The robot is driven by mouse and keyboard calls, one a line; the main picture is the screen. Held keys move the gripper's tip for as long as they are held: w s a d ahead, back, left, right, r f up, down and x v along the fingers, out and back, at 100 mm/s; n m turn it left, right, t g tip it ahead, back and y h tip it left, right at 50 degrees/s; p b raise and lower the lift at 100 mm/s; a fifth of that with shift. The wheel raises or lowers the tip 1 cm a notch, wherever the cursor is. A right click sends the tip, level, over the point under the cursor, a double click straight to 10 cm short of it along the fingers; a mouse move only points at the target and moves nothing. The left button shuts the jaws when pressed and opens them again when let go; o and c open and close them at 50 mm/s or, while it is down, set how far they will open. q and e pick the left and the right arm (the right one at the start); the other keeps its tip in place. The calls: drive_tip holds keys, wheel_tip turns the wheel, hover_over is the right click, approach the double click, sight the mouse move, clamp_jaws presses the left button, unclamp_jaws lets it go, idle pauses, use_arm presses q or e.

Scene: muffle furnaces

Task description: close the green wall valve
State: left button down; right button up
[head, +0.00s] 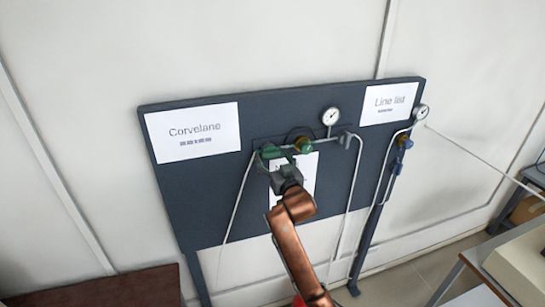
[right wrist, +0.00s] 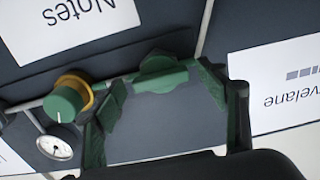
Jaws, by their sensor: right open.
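The green wall valve (head: 270,151) is on the dark board, at the left end of a short pipe run. In the right wrist view its green handle (right wrist: 161,74) is a bar with a rounded middle, lying roughly along the pipe. My right gripper (head: 281,168) is in front of the board at the valve and partly covers it. In the right wrist view my right gripper (right wrist: 160,88) is open, one finger on each side of the handle. I cannot tell whether the fingers touch it. My left gripper is in neither view.
A green knob with a yellow collar (right wrist: 66,98) sits beside the valve on the same pipe. A gauge (head: 331,116) and a blue valve (head: 404,142) are further right. Thin pipes run down the board (head: 205,225). A table (head: 470,270) stands at lower right.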

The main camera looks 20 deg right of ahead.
drive_tip(key=shift+c, duration=0.2)
drive_tip(key=c, duration=1.1)
drive_tip(key=n+p, duration=0.2)
drive_tip(key=n, duration=0.1)
drive_tip(key=shift+r, duration=0.1)
drive_tip(key=n+p, duration=0.3)
drive_tip(key=n, duration=0.2)
drive_tip(key=shift+n+p, duration=0.35)
drive_tip(key=shift+n, duration=0.05)
drive_tip(key=n+p, duration=0.2)
drive_tip(key=n, duration=0.2)
drive_tip(key=shift+n+p, duration=1.35)
drive_tip(key=shift+n, duration=1.15)
